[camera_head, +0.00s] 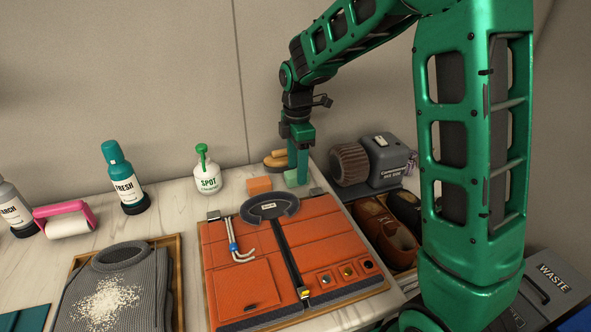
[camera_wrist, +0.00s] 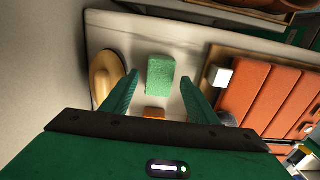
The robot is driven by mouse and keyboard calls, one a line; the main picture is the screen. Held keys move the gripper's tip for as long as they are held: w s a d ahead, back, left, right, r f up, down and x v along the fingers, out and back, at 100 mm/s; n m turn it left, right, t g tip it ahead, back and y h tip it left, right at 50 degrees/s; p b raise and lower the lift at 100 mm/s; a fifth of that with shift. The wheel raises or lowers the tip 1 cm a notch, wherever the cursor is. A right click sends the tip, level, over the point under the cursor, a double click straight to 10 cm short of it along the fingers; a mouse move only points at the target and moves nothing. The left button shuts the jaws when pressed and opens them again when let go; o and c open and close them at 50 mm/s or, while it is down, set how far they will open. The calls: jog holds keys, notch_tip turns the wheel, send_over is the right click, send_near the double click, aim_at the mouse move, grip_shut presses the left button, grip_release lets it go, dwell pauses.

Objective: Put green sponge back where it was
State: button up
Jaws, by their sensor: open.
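The green sponge (camera_wrist: 161,75) is a small block on the pale marble-patterned counter, seen between my fingers in the wrist view. My gripper (camera_wrist: 159,78) is open, with a gap showing on each side of the sponge. In the head view my gripper (camera_head: 297,175) points down at the back right of the counter, beside an orange sponge (camera_head: 259,185). There its green fingers and the green sponge are hard to tell apart. The orange sponge also shows in the wrist view (camera_wrist: 155,114), partly cut off by my gripper body.
A wooden brush (camera_wrist: 107,75) lies close beside one finger. The orange garment board (camera_head: 235,260) is in front. A white spot bottle (camera_head: 207,178) stands left. A grey machine (camera_head: 388,158) and shoes (camera_head: 385,225) are right. The wall is close behind.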

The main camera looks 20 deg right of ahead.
notch_tip(320, 180, up, 11)
jog(key=s+d+m, duration=0.7)
jog(key=s+d, duration=0.2)
jog(key=s+d+f+m, duration=0.2)
jog(key=s+m, duration=0.3)
jog(key=s, duration=0.3)
jog(key=s+d+f+m, duration=0.1)
jog(key=s+d+m, duration=0.2)
jog(key=s+m, duration=0.3)
jog(key=s+d+f+m, duration=0.2)
jog(key=s+m, duration=0.4)
jog(key=s, duration=0.5)
jog(key=shift+s+d+f, duration=0.2)
jog(key=shift+d+f, duration=0.1)
jog(key=shift+d, duration=0.4)
